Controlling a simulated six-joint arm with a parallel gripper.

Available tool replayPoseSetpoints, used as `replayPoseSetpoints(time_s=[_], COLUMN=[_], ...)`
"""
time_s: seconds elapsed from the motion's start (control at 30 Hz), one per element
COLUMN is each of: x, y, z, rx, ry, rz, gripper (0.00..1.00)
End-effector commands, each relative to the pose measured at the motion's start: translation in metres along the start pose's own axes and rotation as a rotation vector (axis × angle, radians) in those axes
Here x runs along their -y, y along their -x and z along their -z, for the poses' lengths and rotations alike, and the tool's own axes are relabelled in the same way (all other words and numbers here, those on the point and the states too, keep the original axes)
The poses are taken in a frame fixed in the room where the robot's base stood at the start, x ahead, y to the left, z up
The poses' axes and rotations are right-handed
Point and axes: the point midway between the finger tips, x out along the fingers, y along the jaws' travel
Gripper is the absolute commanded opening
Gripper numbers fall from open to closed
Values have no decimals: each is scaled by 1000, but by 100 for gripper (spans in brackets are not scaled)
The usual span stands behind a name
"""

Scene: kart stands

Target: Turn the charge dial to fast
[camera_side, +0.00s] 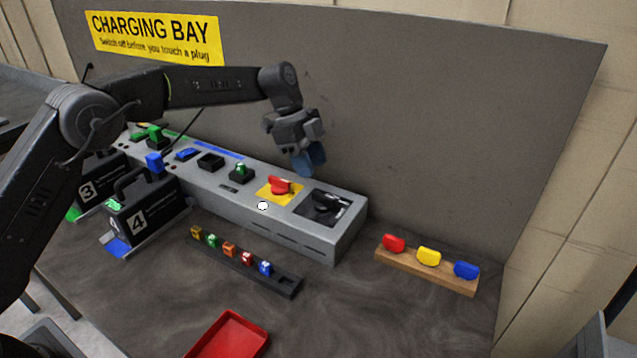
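A black dial (328,204) sits on a dark square plate at the right end of the grey console (337,240). Its handle points toward the right. The markings around it are too small to read, so I cannot tell its setting. Left of it a red rotary switch (280,186) sits on a yellow plate. My gripper (311,162) hangs above and behind these two, apart from the dial, with its bluish fingers pointing down. From this angle I cannot tell whether the fingers are apart, and no held object shows.
Batteries 3 (97,183) and 4 (150,212) stand left. A rack (245,263) of small coloured pieces, a wooden bar (427,267) with red, yellow and blue pieces, and a red tray (230,336) lie in front. A grey wall (440,110) rises behind the console.

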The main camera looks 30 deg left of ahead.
Motion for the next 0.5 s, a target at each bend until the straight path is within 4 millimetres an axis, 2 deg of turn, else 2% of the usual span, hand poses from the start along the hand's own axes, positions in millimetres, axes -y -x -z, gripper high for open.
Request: replayPoseSetpoints(time_s=[0.03,0.2,0.33,0.5], x=[0,0,0,0], y=[13,43,57,64], z=[-1,-1,-1,-1], rx=[1,2,2,2], ry=[1,1,1,1], rz=[4,0,0,-3], gripper=[39,39,39,39])
